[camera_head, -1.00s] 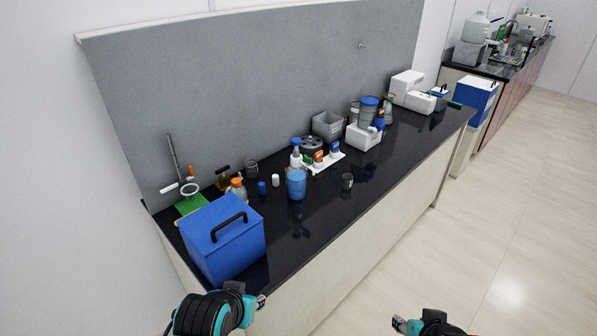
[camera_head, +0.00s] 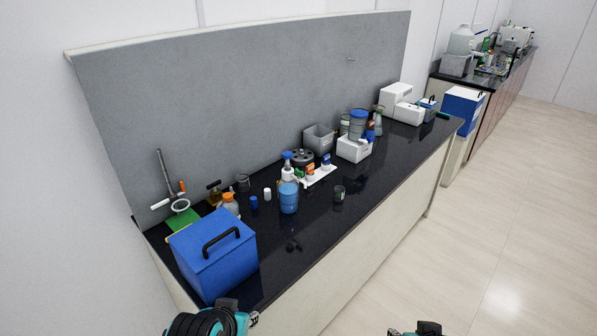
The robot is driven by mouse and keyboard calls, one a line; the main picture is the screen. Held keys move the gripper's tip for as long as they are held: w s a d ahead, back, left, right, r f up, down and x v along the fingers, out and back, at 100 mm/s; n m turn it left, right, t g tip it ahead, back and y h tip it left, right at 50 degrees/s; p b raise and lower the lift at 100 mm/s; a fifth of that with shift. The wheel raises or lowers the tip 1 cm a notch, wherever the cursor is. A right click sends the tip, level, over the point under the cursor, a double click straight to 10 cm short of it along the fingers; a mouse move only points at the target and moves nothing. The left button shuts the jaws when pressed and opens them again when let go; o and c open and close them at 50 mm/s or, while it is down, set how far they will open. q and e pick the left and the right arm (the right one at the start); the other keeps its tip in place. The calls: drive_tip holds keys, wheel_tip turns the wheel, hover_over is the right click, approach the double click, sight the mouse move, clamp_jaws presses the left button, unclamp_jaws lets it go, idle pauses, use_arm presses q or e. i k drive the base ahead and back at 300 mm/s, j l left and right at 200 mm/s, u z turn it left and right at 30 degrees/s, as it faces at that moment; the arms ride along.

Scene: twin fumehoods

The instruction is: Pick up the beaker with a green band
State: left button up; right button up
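A similar small glass vessel (camera_head: 243,183) stands farther back near the grey panel. Both are too small to make out a green band for certain. My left gripper (camera_head: 253,318) is at the bottom edge, in front of the bench and well away from both vessels. My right gripper (camera_head: 393,332) is barely in view at the bottom, over the floor. The fingers of both are too small or cut off to judge.
A blue box with a black handle (camera_head: 214,252) fills the bench's near left end. A spray bottle (camera_head: 288,170), a white rack (camera_head: 318,176) and a white device (camera_head: 354,149) stand behind the beaker. The bench's front strip (camera_head: 330,225) is mostly clear.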

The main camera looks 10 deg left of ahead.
sight(338, 193)
drive_tip(key=i+l+u, duration=0.1)
drive_tip(key=i+l, duration=1.55)
drive_tip(key=l, duration=0.25)
drive_tip(key=j+u, duration=0.05)
